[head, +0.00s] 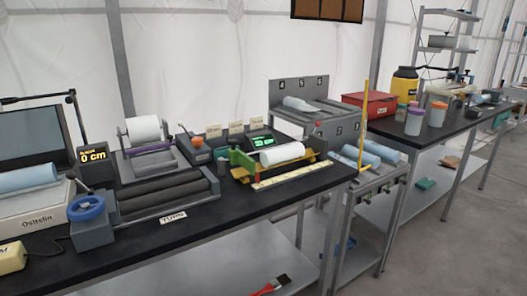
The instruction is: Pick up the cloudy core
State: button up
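A pale grey-white core (299,104) lies on top of the grey numbered rack (323,124). Two pale blue cores lie on the small cart at right, one nearer (357,157) and one further back (385,152). Another pale blue core (28,178) rests on the white Ostrelin device (38,214) at far left. My gripper is not in view.
A ruler strip (285,175) lies along the black bench's (190,240) front, before the cradle. Rollers (165,190) and a blue handwheel (87,208) stand left. A thin yellow pole (364,120) rises by the cart. Open floor (450,250) lies at lower right.

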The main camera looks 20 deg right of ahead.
aim_at(272, 157)
jog(key=i+l+u, duration=0.15)
jog(key=l, duration=0.35)
jog(key=i+l+u, duration=0.1)
jog(key=l, duration=0.4)
jog(key=i+l+u, duration=0.15)
jog(key=l, duration=0.35)
jog(key=l+u, duration=0.1)
jog(key=l, duration=0.4)
jog(key=i+l, duration=0.1)
jog(key=l, duration=0.6)
jog(key=i+l, duration=0.1)
jog(key=l, duration=0.55)
jog(key=l+u, duration=0.1)
jog(key=l, duration=0.6)
jog(key=i, duration=0.05)
